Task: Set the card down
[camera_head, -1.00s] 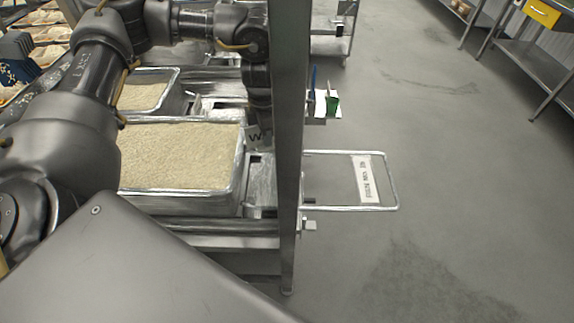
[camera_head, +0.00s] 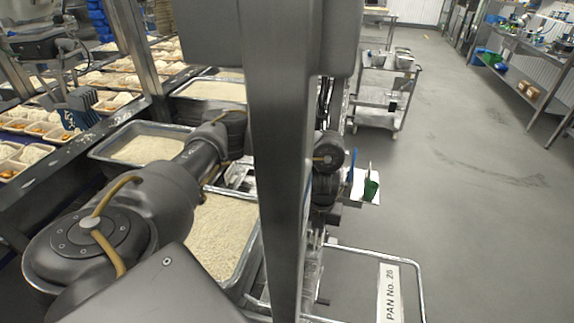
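My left arm comes in from the lower left, reaches over the rice pans and passes behind a grey upright. The end of this arm, with my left gripper (camera_head: 322,192), shows just right of the upright. Its fingertips are too hidden and dark to tell whether they are open or shut, or hold anything. My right gripper is out of view.
A rice pan (camera_head: 248,275) lies under my arm, with another (camera_head: 95,152) behind it. A grey upright (camera_head: 277,200) blocks the middle. A wire frame (camera_head: 420,285) labelled "PAN No. 28" juts out right. A trolley (camera_head: 380,118) stands behind. The right floor is clear.

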